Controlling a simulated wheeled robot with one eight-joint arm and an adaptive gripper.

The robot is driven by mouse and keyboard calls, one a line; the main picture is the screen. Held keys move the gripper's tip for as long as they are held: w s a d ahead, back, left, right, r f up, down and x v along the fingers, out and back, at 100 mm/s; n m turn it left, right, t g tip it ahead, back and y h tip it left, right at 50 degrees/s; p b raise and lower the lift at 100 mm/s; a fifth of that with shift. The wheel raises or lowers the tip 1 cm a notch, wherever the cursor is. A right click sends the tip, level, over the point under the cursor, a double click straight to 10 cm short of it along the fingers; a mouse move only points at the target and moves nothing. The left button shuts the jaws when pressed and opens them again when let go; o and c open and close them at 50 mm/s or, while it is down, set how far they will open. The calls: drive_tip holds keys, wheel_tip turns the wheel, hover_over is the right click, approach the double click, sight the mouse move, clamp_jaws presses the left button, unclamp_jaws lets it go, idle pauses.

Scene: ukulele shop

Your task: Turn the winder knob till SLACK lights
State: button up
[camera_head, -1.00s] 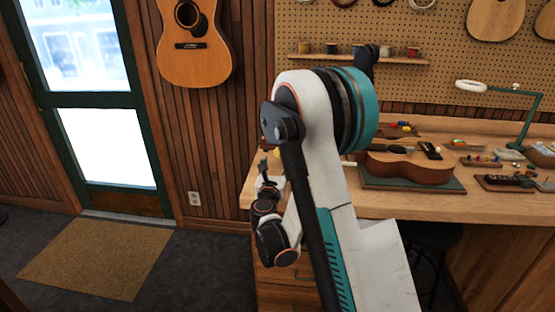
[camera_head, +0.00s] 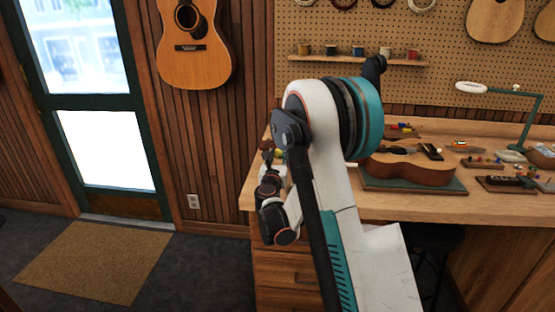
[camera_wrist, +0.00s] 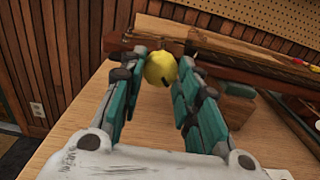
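A round yellow knob (camera_wrist: 160,69) with a small dark mark shows in the wrist view, at the far end of my gripper (camera_wrist: 162,72). It sits between the two teal-padded fingers, near their tips. The fingers are spread apart, with a narrow gap seeming to show at the knob's left; contact on the right is unclear. In the head view my gripper (camera_head: 268,154) is small and partly hidden at the bench's left end. The winder's body cannot be made out clearly, and no SLACK light or label is readable.
The wooden workbench (camera_head: 400,208) runs to the right. A guitar body (camera_head: 410,170) lies on a dark green mat, with small tools and a lamp (camera_head: 531,115) farther right. In the wrist view, long wooden pieces (camera_wrist: 230,50) lie beyond the knob and a wood block (camera_wrist: 236,103) stands right.

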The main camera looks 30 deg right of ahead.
drive_tip(key=shift+n, duration=0.3)
drive_tip(key=n, duration=1.3)
drive_tip(key=shift+s+n, duration=0.1)
drive_tip(key=shift+n, duration=0.2)
drive_tip(key=n, duration=0.4)
drive_tip(key=shift+r, duration=0.1)
drive_tip(key=shift+n, duration=2.5)
drive_tip(key=o, duration=1.1)
